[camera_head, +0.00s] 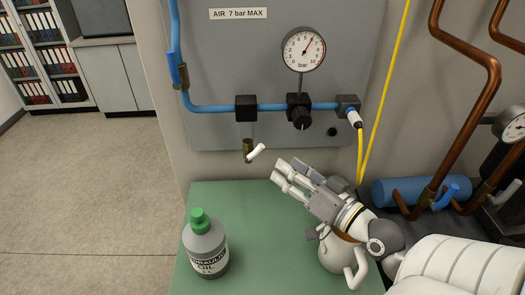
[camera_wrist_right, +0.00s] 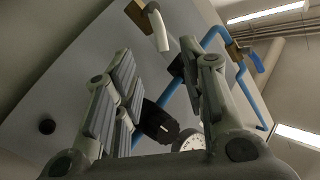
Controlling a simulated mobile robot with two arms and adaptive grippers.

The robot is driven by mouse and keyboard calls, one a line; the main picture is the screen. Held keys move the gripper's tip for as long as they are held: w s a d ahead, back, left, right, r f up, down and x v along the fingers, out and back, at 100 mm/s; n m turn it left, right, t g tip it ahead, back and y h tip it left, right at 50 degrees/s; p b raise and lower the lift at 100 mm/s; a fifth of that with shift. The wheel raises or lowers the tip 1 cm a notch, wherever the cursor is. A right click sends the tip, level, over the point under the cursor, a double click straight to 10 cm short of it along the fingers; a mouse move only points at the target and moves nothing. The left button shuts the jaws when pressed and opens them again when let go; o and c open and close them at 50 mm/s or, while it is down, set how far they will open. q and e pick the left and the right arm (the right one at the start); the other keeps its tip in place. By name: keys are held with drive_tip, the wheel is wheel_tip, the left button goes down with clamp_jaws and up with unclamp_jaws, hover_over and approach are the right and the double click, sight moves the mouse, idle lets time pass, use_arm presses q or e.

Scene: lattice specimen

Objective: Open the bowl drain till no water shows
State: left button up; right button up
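The drain is a brass valve (camera_head: 247,147) with a white lever (camera_head: 257,152), below a black block (camera_head: 246,108) on the blue air line. The lever slants up to the right. I cannot make out a clear bowl or any water between block and valve. My right gripper (camera_head: 279,171) is open and empty, just right of and below the lever, apart from it. In the right wrist view the fingers (camera_wrist_right: 164,62) are spread; the white lever (camera_wrist_right: 158,30) and brass valve (camera_wrist_right: 138,14) lie beyond their tips. My left gripper is not in view.
A gauge (camera_head: 304,49) and black knob (camera_head: 301,118) sit right of the valve. A green-capped oil bottle (camera_head: 206,248) and a pale jug-like thing (camera_head: 340,258) stand on the green bench (camera_head: 258,235). A yellow hose (camera_head: 382,95) and copper pipes (camera_head: 462,130) are at right.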

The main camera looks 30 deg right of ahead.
sight(255, 153)
drive_tip(key=w+a+p, duration=0.1)
drive_tip(key=w+p, duration=0.2)
drive_tip(key=w, duration=0.6)
drive_tip(key=shift+w+a, duration=0.15)
